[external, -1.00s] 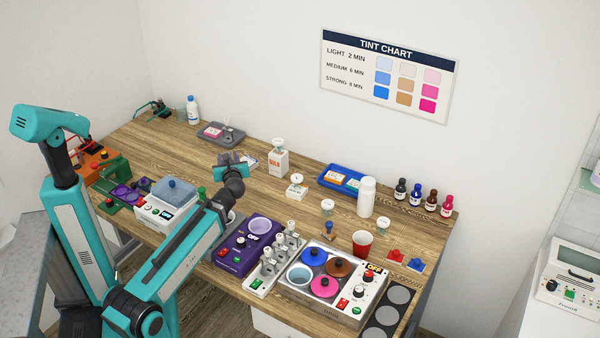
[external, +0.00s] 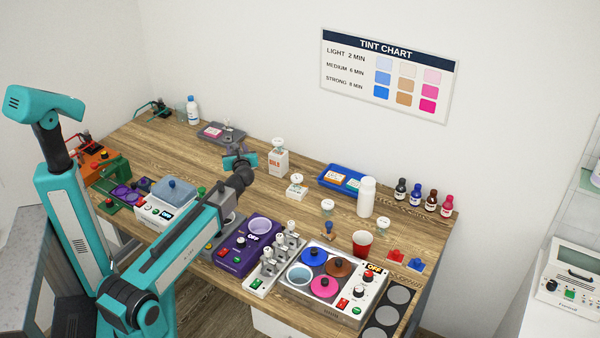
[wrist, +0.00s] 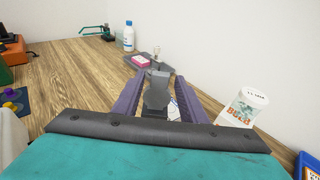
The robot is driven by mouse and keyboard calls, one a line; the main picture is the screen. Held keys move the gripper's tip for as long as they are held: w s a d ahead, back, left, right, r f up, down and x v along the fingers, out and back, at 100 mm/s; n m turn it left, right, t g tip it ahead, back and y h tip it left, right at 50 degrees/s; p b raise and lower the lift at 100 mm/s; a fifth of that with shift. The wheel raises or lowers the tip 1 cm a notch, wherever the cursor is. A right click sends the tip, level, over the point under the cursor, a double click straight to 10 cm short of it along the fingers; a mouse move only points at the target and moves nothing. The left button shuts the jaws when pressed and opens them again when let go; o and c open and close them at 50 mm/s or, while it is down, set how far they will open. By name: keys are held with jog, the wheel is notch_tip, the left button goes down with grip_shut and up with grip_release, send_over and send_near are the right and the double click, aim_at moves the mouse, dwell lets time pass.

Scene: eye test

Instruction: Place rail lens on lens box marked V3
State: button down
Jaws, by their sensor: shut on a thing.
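My gripper (external: 240,160) is above the back middle of the wooden table in the external view. In the wrist view its two purple fingers (wrist: 158,97) are closed around a dark grey piece (wrist: 157,90). The piece stands up between the fingers; it may be the rail lens's mount, but I cannot make out a lens on it. A grey tray (external: 235,140) with a pink-topped box (external: 211,132) lies beyond the gripper; it shows ahead in the wrist view too. A blue tray (external: 328,180) holds an orange-marked box and a blue-marked box. I cannot read V3 on any box.
A white carton (external: 278,164) with a round white-topped item on it stands just right of my gripper. A white bottle (external: 366,198) stands further right. Table left of the gripper is mostly clear.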

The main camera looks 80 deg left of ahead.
jog(key=w+a+p, duration=0.1)
jog(key=w+a, duration=0.3)
jog(key=a, duration=0.2)
jog(key=shift+f, duration=0.35)
jog(key=shift+a, duration=0.1)
jog(key=shift+w+a+f+p, duration=0.15)
jog(key=shift+f+p, duration=0.25)
jog(key=shift+f, duration=0.5)
jog(key=shift+w+a+f+p, duration=0.15)
jog(key=shift+f+p, duration=0.25)
jog(key=shift+f, duration=0.5)
jog(key=shift+s+f, duration=0.1)
jog(key=c, duration=1.1)
grip_release()
jog(key=d+r+b, duration=0.2)
jog(key=d+b, duration=0.1)
jog(key=d, duration=0.8)
jog(key=shift+d+r, duration=0.3)
jog(key=shift+d, duration=0.1)
